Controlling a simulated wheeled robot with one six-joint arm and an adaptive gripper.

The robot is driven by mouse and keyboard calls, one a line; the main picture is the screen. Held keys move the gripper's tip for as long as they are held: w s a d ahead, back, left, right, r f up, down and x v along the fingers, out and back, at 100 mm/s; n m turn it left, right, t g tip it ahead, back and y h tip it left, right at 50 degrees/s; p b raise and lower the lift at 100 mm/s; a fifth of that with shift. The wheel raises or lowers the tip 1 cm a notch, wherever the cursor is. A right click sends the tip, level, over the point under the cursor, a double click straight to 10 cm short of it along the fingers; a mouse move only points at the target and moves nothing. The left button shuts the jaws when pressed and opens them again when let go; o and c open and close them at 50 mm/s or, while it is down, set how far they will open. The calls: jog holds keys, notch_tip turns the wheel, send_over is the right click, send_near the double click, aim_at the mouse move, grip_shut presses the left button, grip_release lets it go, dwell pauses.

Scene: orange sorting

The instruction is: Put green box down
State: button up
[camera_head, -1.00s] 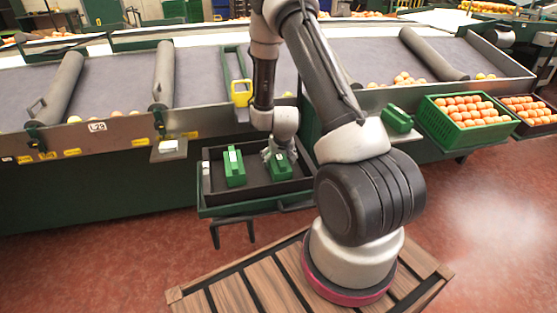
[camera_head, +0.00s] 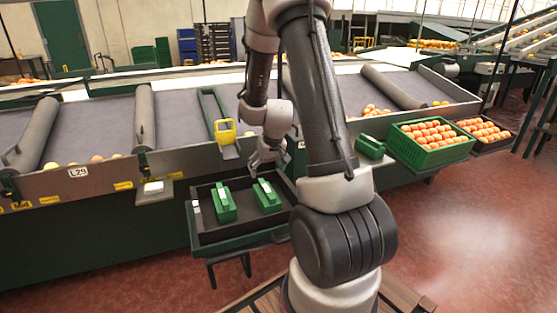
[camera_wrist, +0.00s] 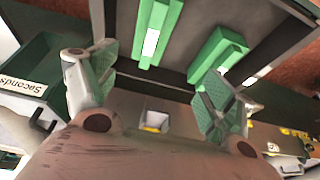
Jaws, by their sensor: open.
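Two green boxes lie side by side in the dark tray (camera_head: 236,234) in the head view: a left one (camera_head: 223,204) and a right one (camera_head: 266,196). Each has a pale label on top. My gripper (camera_head: 263,163) is above and behind the right box, apart from it. In the wrist view my gripper (camera_wrist: 158,95) has its fingers spread wide with nothing between them. Both green boxes, one (camera_wrist: 157,25) and another (camera_wrist: 216,55), show beyond the fingertips there. A third green box (camera_head: 370,147) sits on a ledge to the right.
The conveyor (camera_head: 185,115) with rollers runs behind the tray. A yellow-framed device (camera_head: 224,130) stands close left of my gripper. A green crate of oranges (camera_head: 432,153) and a darker crate (camera_head: 503,139) stand at the right. A bin marked "Seconds" (camera_wrist: 28,88) shows in the wrist view.

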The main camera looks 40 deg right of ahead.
jog(key=s+a+r+n, duration=0.1)
jog(key=s+a+r, duration=0.35)
jog(key=r, duration=0.45)
jog(key=s+a+r+n, duration=0.1)
jog(key=s+a+r, duration=0.4)
jog(key=r, duration=0.4)
jog(key=s+r, duration=0.3)
jog(key=s, duration=0.5)
jog(key=s+a+r, duration=0.1)
jog(key=s+r, duration=0.2)
jog(key=s, duration=0.6)
jog(key=shift+s+a+n+y, duration=0.3)
jog(key=shift+y, duration=0.1)
